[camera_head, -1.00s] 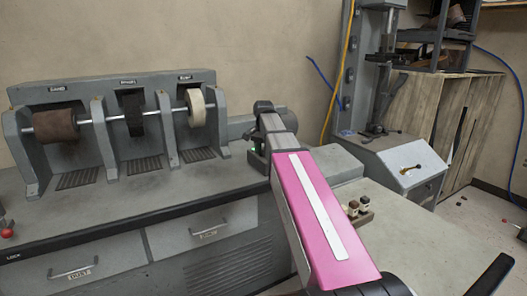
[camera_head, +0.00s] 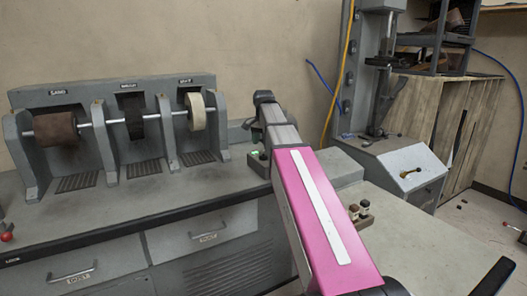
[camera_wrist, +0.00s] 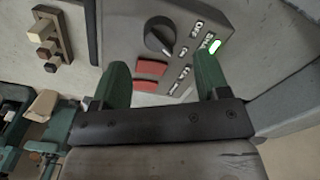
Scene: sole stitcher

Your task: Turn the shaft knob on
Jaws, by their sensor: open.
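In the wrist view a black round knob (camera_wrist: 160,36) sits on a grey panel (camera_wrist: 120,20), beside white lettering, one word of which reads like OFF. I take it as the shaft knob; its exact setting is hard to tell. My gripper (camera_wrist: 161,78) is open and empty, its two green fingers pointing at the panel. The knob lies beyond the fingertips, roughly between their lines, and looks apart from them. In the head view my arm hides the panel and knob, and the fingers do not show clearly.
Two red buttons (camera_wrist: 149,69) lie just below the knob, between my fingers. A small wooden block holder (camera_wrist: 50,38) is at upper left. The bench (camera_head: 120,215) carries several wheels on a shaft.

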